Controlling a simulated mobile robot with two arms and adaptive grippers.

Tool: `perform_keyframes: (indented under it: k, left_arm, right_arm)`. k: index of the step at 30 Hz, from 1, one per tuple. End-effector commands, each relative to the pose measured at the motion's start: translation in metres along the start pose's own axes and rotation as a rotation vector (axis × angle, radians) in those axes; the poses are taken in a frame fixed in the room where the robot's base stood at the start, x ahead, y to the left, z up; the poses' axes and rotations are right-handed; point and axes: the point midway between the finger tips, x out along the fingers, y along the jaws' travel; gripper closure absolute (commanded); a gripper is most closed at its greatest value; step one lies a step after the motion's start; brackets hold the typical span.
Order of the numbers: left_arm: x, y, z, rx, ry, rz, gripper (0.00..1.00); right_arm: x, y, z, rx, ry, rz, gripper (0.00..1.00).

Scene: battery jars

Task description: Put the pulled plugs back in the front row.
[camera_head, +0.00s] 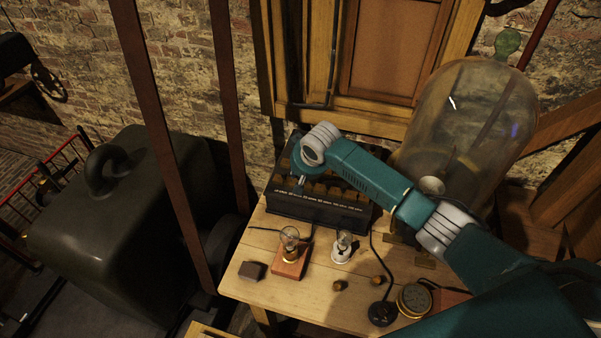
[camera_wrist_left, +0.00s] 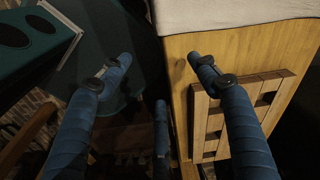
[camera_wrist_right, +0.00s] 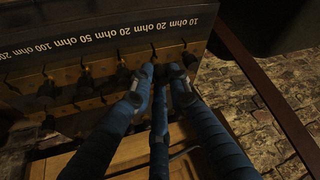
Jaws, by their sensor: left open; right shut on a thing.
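The dark resistance box (camera_head: 318,211) stands at the back of the table, with a row of white ohm labels along its front. In the right wrist view the box (camera_wrist_right: 110,56) shows upside down, with dark plugs (camera_wrist_right: 45,90) in rows on its brass top. My right gripper (camera_wrist_right: 164,80) is shut over the row at the 10 and 20 ohm end; the thing between its fingers is mostly hidden, probably a plug. In the head view it hangs over the box's left end (camera_head: 302,180). Two small brown plugs (camera_head: 340,285) (camera_head: 379,281) lie on the table. My left gripper (camera_wrist_left: 158,75) is open and empty.
On the table (camera_head: 300,303) are a bulb on a red base (camera_head: 289,266), a white-based bulb (camera_head: 342,247), a dark block (camera_head: 252,271), a black knob with cable (camera_head: 382,313) and a brass dial (camera_head: 414,299). A glass jar (camera_head: 462,130) stands behind my right arm.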

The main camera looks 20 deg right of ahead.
Motion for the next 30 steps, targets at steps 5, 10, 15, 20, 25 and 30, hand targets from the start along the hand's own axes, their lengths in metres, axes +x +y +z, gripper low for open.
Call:
perform_keyframes:
  k: [5,10,15,20,25,30]
  left_arm:
    - [0.000,0.001,0.000,0.000,0.000,0.000,0.39]
    - [0.001,0.001,0.000,0.000,0.000,0.001,0.39]
    - [0.002,0.001,0.000,0.000,0.000,0.001,0.39]
    - [0.002,0.001,0.000,-0.001,0.000,0.001,0.39]
    - [0.002,0.001,0.000,-0.001,0.000,0.001,0.39]
    - [0.001,0.001,0.000,-0.001,0.000,0.001,0.39]
  right_arm:
    - [0.001,0.000,0.001,0.000,0.000,-0.001,1.00]
    - [0.004,-0.001,0.003,0.000,0.000,-0.001,1.00]
    - [0.008,-0.001,0.004,-0.001,0.000,-0.002,1.00]
    - [0.010,-0.001,0.005,-0.001,0.001,-0.001,1.00]
    - [0.010,0.000,0.005,-0.001,0.001,-0.001,1.00]
    - [0.010,0.000,0.005,0.000,0.000,-0.001,1.00]
